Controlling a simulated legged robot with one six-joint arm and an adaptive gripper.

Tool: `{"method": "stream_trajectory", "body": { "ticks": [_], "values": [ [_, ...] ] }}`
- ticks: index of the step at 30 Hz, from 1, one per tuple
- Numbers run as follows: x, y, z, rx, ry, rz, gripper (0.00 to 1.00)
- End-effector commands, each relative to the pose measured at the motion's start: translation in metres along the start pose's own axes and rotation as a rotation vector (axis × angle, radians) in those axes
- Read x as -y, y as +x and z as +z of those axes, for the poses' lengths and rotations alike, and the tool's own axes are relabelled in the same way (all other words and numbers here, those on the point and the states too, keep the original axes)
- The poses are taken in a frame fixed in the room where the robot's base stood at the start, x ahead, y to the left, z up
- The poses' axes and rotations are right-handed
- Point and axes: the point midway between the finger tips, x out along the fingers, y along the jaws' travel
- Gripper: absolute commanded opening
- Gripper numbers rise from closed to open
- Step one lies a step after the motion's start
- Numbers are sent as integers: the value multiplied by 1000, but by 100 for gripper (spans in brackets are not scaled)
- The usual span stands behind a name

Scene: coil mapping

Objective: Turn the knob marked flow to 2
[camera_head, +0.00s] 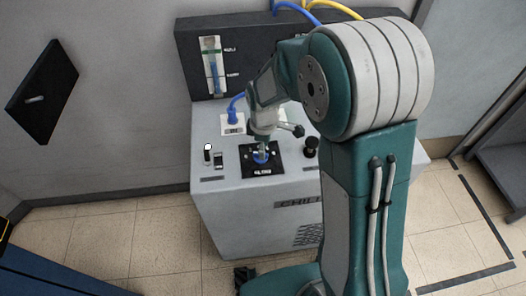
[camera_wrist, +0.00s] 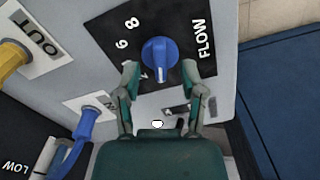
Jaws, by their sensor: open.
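The blue flow knob (camera_wrist: 159,51) sits on a black dial plate (camera_wrist: 103,30) marked FLOW in the wrist view. Its white pointer mark points down, toward my gripper. The figures 8 and 6 show left of the knob; a small mark, perhaps 1, shows below left, and other figures are hidden. My gripper (camera_wrist: 160,74) is open, with one finger on each side of the knob's lower part and gaps visible. In the head view the knob (camera_head: 261,156) shows below my gripper (camera_head: 261,146) on the black plate (camera_head: 249,170).
The knob is on the grey chiller cabinet (camera_head: 230,210). A blue hose fitting (camera_wrist: 85,122) and a yellow OUT fitting (camera_wrist: 12,56) stand left in the wrist view. A black knob (camera_head: 311,146) and a switch (camera_head: 218,160) flank the plate in the head view.

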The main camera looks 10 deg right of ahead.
Motion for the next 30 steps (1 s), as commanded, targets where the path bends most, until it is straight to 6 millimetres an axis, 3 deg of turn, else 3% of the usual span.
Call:
{"method": "stream_trajectory", "body": {
  "ticks": [6,15,18,19,30],
  "values": [
    [0,22,-1,1,1,1,53],
    [0,25,-2,1,1,2,53],
    [0,25,-1,1,1,2,8],
    [0,25,-1,1,1,2,0],
    [0,25,1,1,18,0,0]
  ]
}}
